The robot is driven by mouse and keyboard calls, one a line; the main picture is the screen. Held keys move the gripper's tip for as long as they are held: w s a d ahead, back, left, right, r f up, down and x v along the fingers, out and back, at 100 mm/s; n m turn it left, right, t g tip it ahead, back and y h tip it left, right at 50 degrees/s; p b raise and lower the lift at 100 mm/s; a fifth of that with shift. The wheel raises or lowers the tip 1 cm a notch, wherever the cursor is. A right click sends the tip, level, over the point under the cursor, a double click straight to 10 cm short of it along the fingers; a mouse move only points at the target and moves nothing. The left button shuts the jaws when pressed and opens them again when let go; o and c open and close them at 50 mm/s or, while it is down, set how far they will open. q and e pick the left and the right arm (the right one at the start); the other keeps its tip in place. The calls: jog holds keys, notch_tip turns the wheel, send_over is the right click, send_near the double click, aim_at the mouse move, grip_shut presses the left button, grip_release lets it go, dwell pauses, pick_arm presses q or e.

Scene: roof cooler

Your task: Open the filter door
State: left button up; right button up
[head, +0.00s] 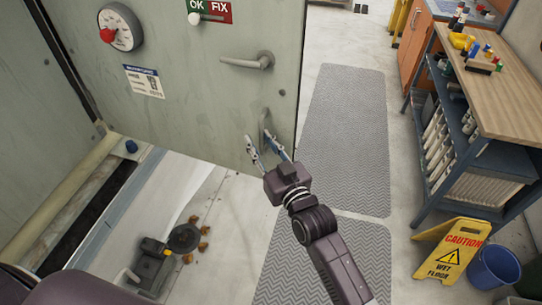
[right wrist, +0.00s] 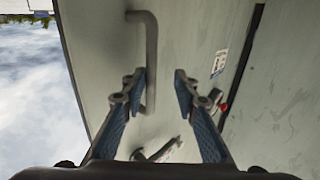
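The filter door (head: 195,95) is a large grey-green panel filling the upper left of the head view. It carries a lever handle (head: 250,62) and, lower near its right edge, a grey pull handle (head: 266,118). My right gripper (head: 260,143) is open at the pull handle. In the right wrist view the pull handle (right wrist: 151,50) runs between the two spread fingertips (right wrist: 158,88), closer to the left finger. I cannot tell whether either finger touches it. The lever handle (right wrist: 165,150) shows lower in that view. My left gripper is not in view.
The door bears a gauge (head: 120,30), an OK/FIX sign (head: 210,10) and a paper notice (head: 144,80). Grey mats (head: 345,130) lie right of it. A workbench (head: 500,95), yellow wet-floor sign (head: 452,250) and blue bucket (head: 493,267) stand at the right.

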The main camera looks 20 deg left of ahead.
jog(key=v, duration=1.1)
jog(key=shift+s+d, duration=0.15)
jog(key=shift+d, duration=0.05)
jog(key=d+f+m+g+h+b, duration=0.1)
jog(key=d+f+g+h, duration=0.35)
jog(key=f, duration=1.15)
jog(key=d+f+m+t+h+b, duration=0.15)
jog(key=d+f, duration=0.55)
jog(key=f, duration=0.9)
jog(key=s+d+f+m+g+h, duration=0.1)
jog(key=s+d+f, duration=0.3)
jog(key=f, duration=0.2)
jog(key=s+d+f+g+h, duration=0.1)
jog(key=s+d+f+g, duration=0.15)
jog(key=s+f, duration=0.35)
jog(key=s+d+f+m+h, duration=0.1)
jog(key=s+d+f, duration=0.2)
jog(key=d+f, duration=0.3)
jog(key=s+d+f+g+h, duration=0.1)
jog(key=s+d+f+g, duration=0.1)
jog(key=s+f, duration=0.3)
jog(key=s+d+f+m+g+h+b, duration=0.1)
jog(key=s+d+f, duration=0.3)
jog(key=s, duration=0.9)
jog(key=s+d+f+g+h+b, duration=0.1)
jog(key=s+d+f+g, duration=0.2)
jog(key=s+f, duration=0.3)
jog(key=s+d, duration=0.1)
jog(key=s, duration=0.3)
